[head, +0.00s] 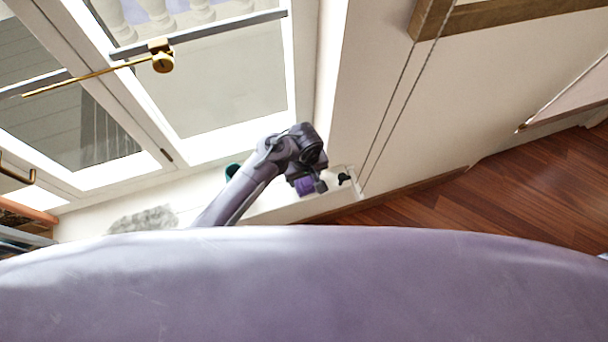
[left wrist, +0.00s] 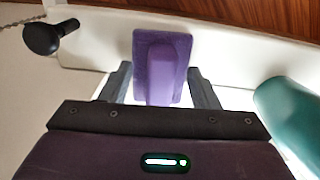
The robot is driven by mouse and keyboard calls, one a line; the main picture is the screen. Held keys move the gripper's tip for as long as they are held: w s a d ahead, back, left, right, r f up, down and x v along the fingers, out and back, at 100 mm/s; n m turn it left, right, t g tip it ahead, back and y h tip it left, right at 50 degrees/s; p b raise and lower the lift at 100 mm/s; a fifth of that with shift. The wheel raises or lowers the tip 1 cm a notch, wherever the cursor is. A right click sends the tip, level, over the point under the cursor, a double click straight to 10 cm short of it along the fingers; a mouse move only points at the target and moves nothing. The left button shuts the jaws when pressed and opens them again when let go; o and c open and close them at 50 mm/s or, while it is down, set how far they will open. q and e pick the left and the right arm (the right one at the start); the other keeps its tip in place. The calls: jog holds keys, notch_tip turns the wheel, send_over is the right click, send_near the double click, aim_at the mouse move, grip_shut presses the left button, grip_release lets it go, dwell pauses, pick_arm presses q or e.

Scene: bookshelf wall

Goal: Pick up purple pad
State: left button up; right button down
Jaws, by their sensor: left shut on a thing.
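The purple pad (left wrist: 161,55) is a small block with a raised grip part, between the two dark fingers of my left gripper (left wrist: 160,88) in the left wrist view. The gripper is shut on the pad's raised part. In the head view my left gripper (head: 316,184) reaches over the white ledge below the window, with the purple pad (head: 303,186) partly hidden at it. I cannot tell whether the pad touches the ledge. My right gripper is in neither view.
A black knob-ended object (left wrist: 42,39) lies left of the pad in the wrist view. A teal rounded object (left wrist: 285,110) stands close on the right. The window frame (head: 305,70) and white wall (head: 450,90) border the ledge. A grey fluffy thing (head: 143,219) lies further left.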

pick_arm(q)
jog(key=shift+s+d+r, duration=0.1)
jog(key=shift+s+r, duration=0.05)
jog(key=shift+r, duration=0.1)
notch_tip(320, 180, up, 7)
jog(key=shift+f, duration=0.1)
jog(key=s+d+b, duration=0.1)
jog(key=s+d, duration=0.2)
jog(key=s, duration=0.6)
jog(key=s+d+b, duration=0.1)
jog(key=s+d, duration=0.2)
jog(key=s, duration=0.6)
jog(key=shift+s+f, duration=0.2)
jog(key=shift+s, duration=0.15)
